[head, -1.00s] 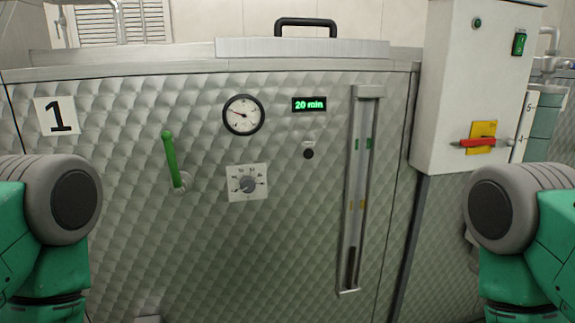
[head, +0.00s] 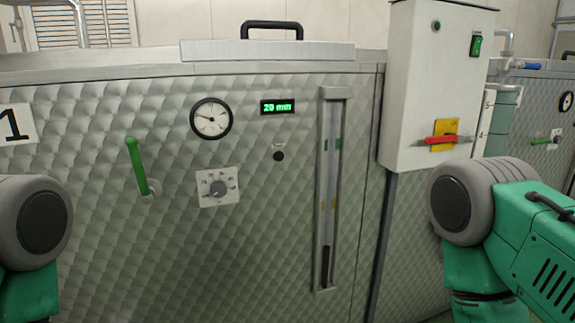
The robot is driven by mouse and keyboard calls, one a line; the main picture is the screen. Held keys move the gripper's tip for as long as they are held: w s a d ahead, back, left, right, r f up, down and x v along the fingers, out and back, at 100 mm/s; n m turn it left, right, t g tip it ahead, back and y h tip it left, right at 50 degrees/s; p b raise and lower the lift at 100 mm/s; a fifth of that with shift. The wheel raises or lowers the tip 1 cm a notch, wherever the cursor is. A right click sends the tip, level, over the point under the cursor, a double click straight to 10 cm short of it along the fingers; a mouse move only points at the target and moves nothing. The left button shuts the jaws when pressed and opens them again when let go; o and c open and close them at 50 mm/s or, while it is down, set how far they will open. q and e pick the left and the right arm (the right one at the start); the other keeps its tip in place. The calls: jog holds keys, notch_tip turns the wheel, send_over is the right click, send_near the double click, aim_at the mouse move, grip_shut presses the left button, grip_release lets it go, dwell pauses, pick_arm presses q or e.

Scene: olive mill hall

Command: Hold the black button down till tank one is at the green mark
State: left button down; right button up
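The black button (head: 278,156) is a small round knob on the quilted metal front of tank one (head: 90,220), below the green "20 min" display (head: 277,107). Nothing touches the button. To its right is an upright sight gauge (head: 330,190) with a dark column (head: 326,266) low in the tube. A green mark (head: 325,145) sits in its upper part, and a yellow mark lower down. The dark column's top is well below both marks. My two arms show at the left and right edges, but neither gripper is in view.
A round dial (head: 211,118), a rotary knob (head: 218,188) and a green lever (head: 137,166) are on the tank front, left of the button. A white cabinet (head: 415,100) with a red handle (head: 441,140) juts out at right. The space before the button is clear.

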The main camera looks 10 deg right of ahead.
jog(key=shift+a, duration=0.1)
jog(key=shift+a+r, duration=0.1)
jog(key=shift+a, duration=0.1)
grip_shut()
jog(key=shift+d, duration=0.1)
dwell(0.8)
